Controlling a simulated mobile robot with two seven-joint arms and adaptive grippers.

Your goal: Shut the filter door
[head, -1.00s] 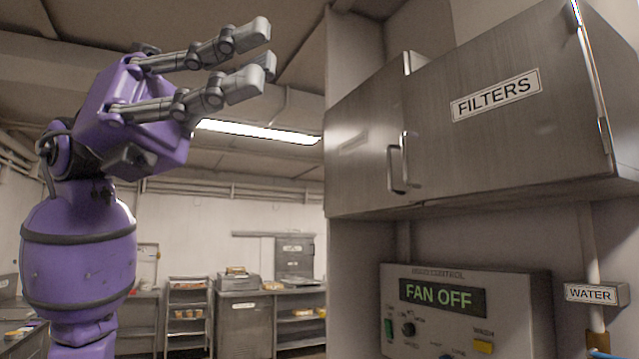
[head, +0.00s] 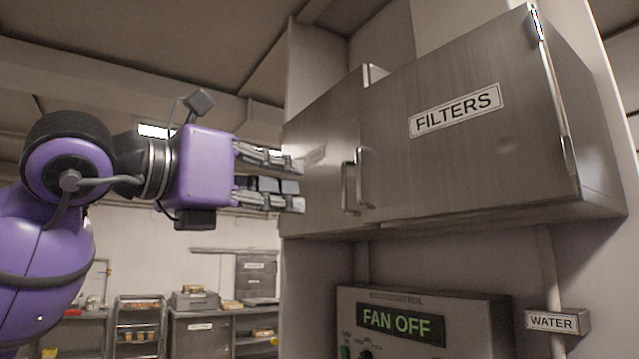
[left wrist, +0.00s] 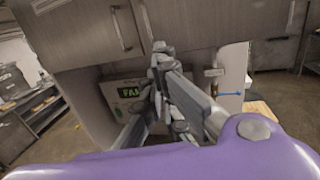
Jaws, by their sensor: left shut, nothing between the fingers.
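A grey metal wall cabinet has two doors. The filter door (head: 470,150), labelled FILTERS, is on the right. The narrower left door (head: 325,185) is beside it. Their tops do not line up, and a pale edge shows between them; I cannot tell how far either stands open. Two upright handles sit close together near the meeting edges, one on the filter door (head: 361,178). My left gripper (head: 298,187) is shut and empty, its fingers pointing right, overlapping the left door's outer edge in the picture. Contact is unclear. The wrist view shows its fingers (left wrist: 160,52) below the cabinet.
A control panel (head: 475,310) reading FAN OFF is mounted below the cabinet. A WATER sign (head: 552,322) hangs by a pipe at right. Counters (head: 200,335) and a rack (head: 137,325) stand far behind at left. Open air lies left of the cabinet.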

